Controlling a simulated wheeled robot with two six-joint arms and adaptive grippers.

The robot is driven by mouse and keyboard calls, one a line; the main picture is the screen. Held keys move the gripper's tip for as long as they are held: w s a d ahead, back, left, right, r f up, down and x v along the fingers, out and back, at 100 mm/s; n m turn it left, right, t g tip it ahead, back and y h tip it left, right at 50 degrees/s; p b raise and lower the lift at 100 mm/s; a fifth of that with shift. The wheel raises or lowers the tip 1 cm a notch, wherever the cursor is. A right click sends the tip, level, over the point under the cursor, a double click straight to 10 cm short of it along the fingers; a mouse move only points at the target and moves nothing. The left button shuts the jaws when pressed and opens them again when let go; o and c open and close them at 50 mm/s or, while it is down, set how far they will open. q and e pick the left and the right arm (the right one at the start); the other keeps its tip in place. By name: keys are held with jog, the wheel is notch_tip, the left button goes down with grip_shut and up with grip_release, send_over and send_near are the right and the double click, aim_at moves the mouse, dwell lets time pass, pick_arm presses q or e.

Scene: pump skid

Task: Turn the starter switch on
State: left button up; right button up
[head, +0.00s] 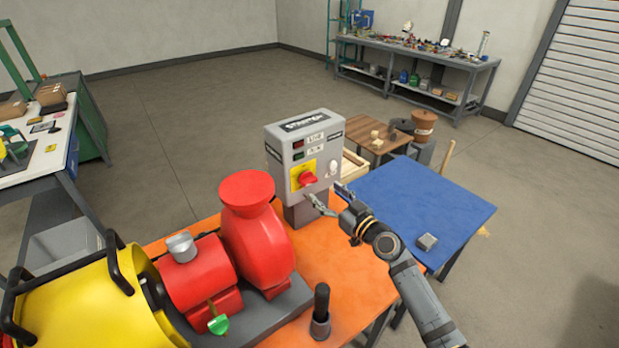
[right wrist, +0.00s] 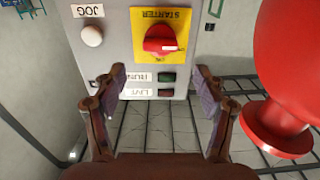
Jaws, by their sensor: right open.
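The grey starter box (head: 318,160) stands on the orange bench beside the red pump. Its starter switch is a red rotary knob (head: 308,179) on a yellow plate. In the right wrist view, where the lettering is upside down, the knob (right wrist: 160,40) has its handle lying roughly crosswise. My right gripper (head: 330,197) is open and empty in front of the box's lower right. In the right wrist view its fingertips (right wrist: 157,91) are spread apart below the knob in the picture, not around it. My left gripper is out of view.
A white jog button (right wrist: 92,36) sits beside the switch; the RUN lamp (right wrist: 166,77) and LIVE lamp (right wrist: 166,92) look dark. The red pump (head: 258,235) stands close left of the box. A blue table (head: 420,205) is at right. A black upright handle (head: 321,305) stands in front.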

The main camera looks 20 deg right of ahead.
aim_at(312, 182)
jog(key=p+x, duration=0.1)
jog(key=x, duration=0.3)
jog(key=shift+w+a+r, duration=0.1)
jog(key=shift+w, duration=0.15)
jog(key=x, duration=0.4)
jog(key=shift+f, duration=0.25)
jog(key=shift+c, duration=1.5)
jog(key=c, duration=0.9)
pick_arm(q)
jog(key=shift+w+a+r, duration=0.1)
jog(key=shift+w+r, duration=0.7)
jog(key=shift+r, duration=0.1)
pick_arm(e)
jog(key=shift+o, duration=0.2)
